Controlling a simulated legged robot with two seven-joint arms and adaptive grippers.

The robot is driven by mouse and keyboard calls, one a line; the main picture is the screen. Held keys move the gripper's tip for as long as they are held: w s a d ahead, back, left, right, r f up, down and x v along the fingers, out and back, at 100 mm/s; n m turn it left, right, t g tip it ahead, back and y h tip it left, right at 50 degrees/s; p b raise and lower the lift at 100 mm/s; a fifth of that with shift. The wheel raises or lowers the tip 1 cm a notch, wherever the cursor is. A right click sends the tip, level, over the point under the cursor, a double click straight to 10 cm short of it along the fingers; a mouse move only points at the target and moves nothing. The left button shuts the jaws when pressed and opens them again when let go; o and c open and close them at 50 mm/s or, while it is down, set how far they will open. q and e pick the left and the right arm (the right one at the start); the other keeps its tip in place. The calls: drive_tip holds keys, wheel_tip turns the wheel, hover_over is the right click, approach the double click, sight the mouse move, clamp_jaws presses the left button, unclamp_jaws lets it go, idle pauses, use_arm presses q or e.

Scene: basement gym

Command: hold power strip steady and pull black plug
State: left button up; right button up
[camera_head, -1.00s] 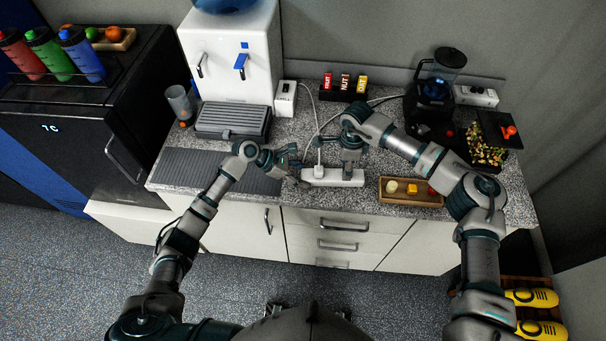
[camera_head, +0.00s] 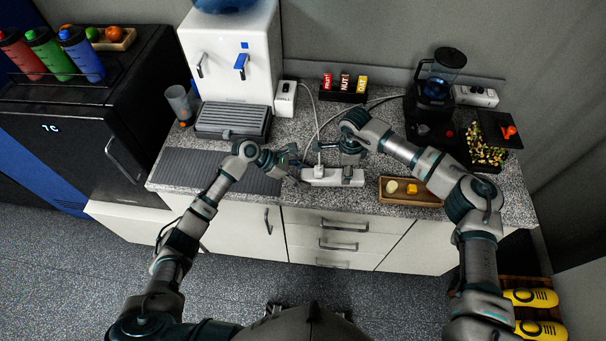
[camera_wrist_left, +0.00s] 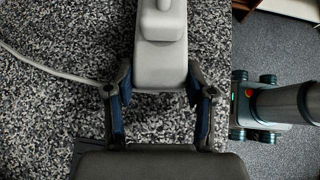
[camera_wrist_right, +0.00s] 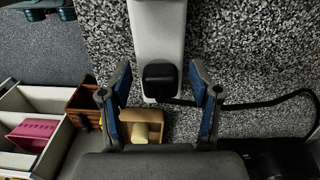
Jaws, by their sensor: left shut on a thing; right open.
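The white power strip (camera_head: 328,178) lies near the counter's front edge. My left gripper (camera_head: 297,170) is shut on its left end; in the left wrist view the fingers (camera_wrist_left: 160,80) flank the strip (camera_wrist_left: 155,65). A white plug (camera_wrist_left: 162,22) stands in the strip, with a pale cord. The black plug (camera_wrist_right: 160,80) sits at the strip's other end (camera_wrist_right: 157,35), and a black cord runs from it. My right gripper (camera_head: 346,150) is open above that end. In the right wrist view its fingers (camera_wrist_right: 160,75) are on either side of the black plug, apart from it.
A wooden tray (camera_head: 410,200) with small food pieces stands right of the strip. A blender (camera_head: 437,85) and a bar holder (camera_head: 343,95) are behind, and a water dispenser (camera_head: 232,60) is at the back left. A grey drain mat (camera_head: 215,168) lies to the left.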

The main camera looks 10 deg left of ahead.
idle(0.5)
clamp_jaws()
drive_tip(key=shift+r, duration=0.15)
drive_tip(key=shift+r, duration=2.9)
